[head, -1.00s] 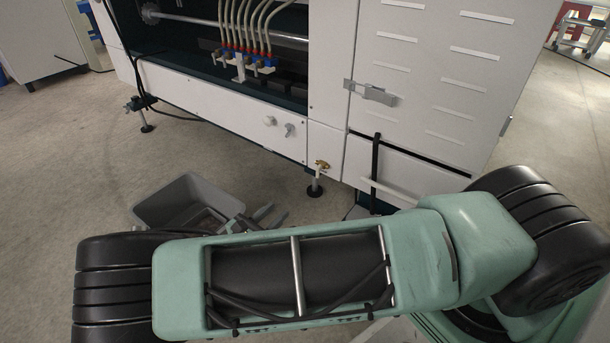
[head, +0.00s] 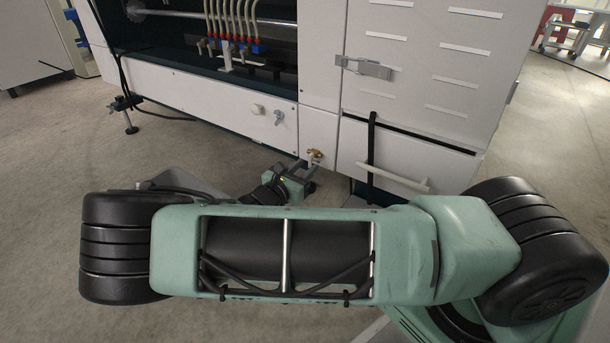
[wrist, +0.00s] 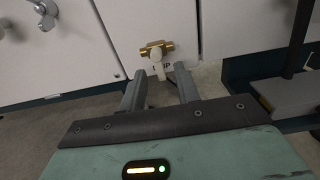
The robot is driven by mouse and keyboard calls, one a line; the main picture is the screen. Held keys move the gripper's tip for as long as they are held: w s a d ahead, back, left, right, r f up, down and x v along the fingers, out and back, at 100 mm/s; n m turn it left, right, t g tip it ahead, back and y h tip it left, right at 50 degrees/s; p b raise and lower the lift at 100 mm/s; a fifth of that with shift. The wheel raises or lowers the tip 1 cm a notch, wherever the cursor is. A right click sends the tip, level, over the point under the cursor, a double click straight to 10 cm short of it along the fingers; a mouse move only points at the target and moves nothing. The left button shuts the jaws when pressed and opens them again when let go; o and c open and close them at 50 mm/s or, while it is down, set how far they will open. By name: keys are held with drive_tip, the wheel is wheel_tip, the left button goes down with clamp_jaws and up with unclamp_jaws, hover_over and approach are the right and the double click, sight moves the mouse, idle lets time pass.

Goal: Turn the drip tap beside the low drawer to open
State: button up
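The drip tap is a small brass valve (head: 315,153) low on the white machine front, just left of the low drawer (head: 412,160). My gripper (head: 311,172) is close in front of the tap in the head view. In the wrist view my gripper (wrist: 160,69) is open, its two grey fingers pointing at the tap, with the lever between the tips. I see no finger touching the lever.
The drawer has a pale bar handle (head: 395,179), and a black strap (head: 371,150) hangs across its front. Two small knobs (head: 278,117) sit on the panel to the left.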

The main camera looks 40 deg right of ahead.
drive_tip(key=shift+w+d, duration=0.15)
drive_tip(key=shift+d, duration=0.25)
drive_tip(key=shift+c, duration=0.3)
clamp_jaws()
